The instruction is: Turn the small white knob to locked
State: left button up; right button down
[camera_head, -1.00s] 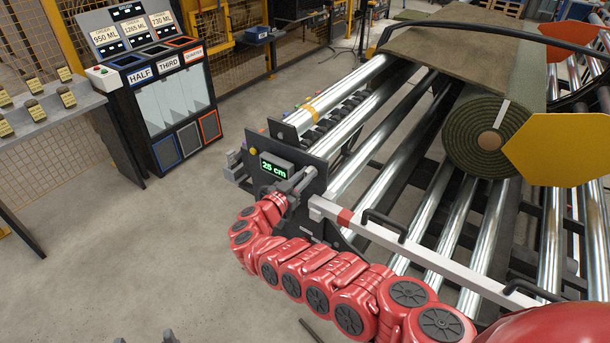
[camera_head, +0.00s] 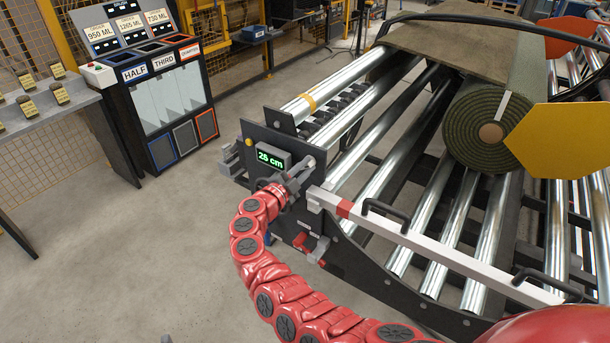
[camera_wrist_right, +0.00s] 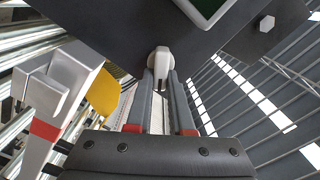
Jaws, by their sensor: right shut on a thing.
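The small white knob (camera_wrist_right: 160,61) sits on the dark end panel in the right wrist view, with a short pointer part hanging down between my fingers. My right gripper (camera_wrist_right: 162,83) is shut on it, one grey finger on each side. In the head view my right gripper (camera_head: 301,176) reaches the panel (camera_head: 262,140) just below the green "25 cm" display (camera_head: 270,160). There the knob is small and partly hidden by the gripper. I cannot read any locked marking. My left gripper is not clearly seen.
A white bar with a red band (camera_head: 420,243) and black handles crosses close to the right of my gripper. A red-tipped lever (camera_head: 313,250) is below. Steel rollers (camera_head: 400,160) carry a turf roll (camera_head: 490,130). The floor at left is open.

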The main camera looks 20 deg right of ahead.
jog(key=shift+s+f+m+b, duration=0.1)
jog(key=shift+f+m+b, duration=0.05)
jog(key=shift+m+b, duration=1.05)
jog(key=shift+w+f+m+b, duration=0.1)
jog(key=shift+f+m+b, duration=0.1)
jog(key=shift+m+b, duration=1.05)
jog(key=shift+s+f+m+b, duration=0.1)
jog(key=shift+f+m+b, duration=0.05)
jog(key=shift+m+b, duration=1.05)
jog(key=c, duration=0.8)
grip_release()
jog(key=shift+r, duration=0.1)
